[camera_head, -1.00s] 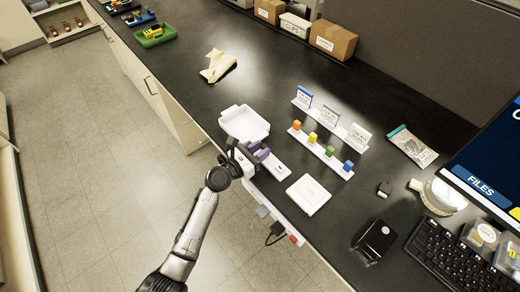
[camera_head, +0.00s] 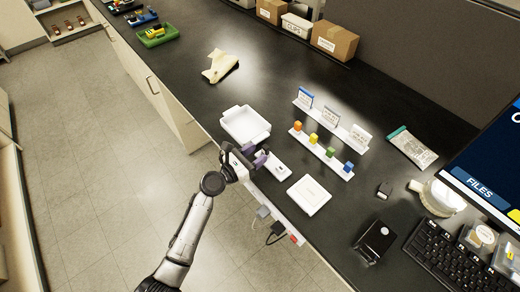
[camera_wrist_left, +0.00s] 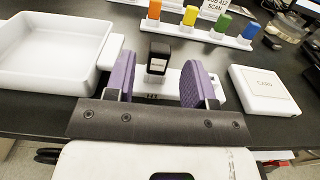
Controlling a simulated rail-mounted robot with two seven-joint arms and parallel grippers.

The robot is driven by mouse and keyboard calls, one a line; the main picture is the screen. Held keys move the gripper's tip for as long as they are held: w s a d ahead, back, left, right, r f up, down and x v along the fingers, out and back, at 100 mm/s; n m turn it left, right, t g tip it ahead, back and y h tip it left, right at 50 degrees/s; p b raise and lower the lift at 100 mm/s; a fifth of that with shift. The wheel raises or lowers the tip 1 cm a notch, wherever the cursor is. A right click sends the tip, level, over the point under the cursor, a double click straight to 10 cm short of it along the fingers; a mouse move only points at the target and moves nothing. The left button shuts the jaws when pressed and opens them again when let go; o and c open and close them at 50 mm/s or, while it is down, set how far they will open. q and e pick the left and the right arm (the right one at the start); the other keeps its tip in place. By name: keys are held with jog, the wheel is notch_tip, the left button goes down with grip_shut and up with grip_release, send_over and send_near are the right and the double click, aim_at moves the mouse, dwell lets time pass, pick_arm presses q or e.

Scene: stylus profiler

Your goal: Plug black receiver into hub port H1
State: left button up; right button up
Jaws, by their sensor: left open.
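My left gripper (camera_head: 258,156) is open at the bench's front edge, its purple pads apart. In the left wrist view, a small black block with a white label, seemingly the black receiver (camera_wrist_left: 158,60), stands upright just beyond and between the open fingers (camera_wrist_left: 157,88). It touches neither pad as far as I can see. A low white unit (camera_wrist_left: 178,77), perhaps the hub, lies behind and beside it; it also shows in the head view (camera_head: 276,167), partly covered by the gripper. My right gripper is not in view.
A white tray (camera_head: 246,124) stands left of the gripper and a white card box (camera_head: 309,195) right. Behind is a rack of coloured blocks (camera_head: 321,148). A white power strip (camera_head: 279,215) with plugs runs along the front edge. A black box (camera_head: 374,241) stands further right.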

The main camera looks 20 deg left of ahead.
pick_arm(q)
jog(key=shift+p+v, duration=0.5)
jog(key=shift+v, duration=1.45)
jog(key=shift+s+a, duration=0.1)
jog(key=shift+s, duration=0.2)
jog(key=v, duration=1.4)
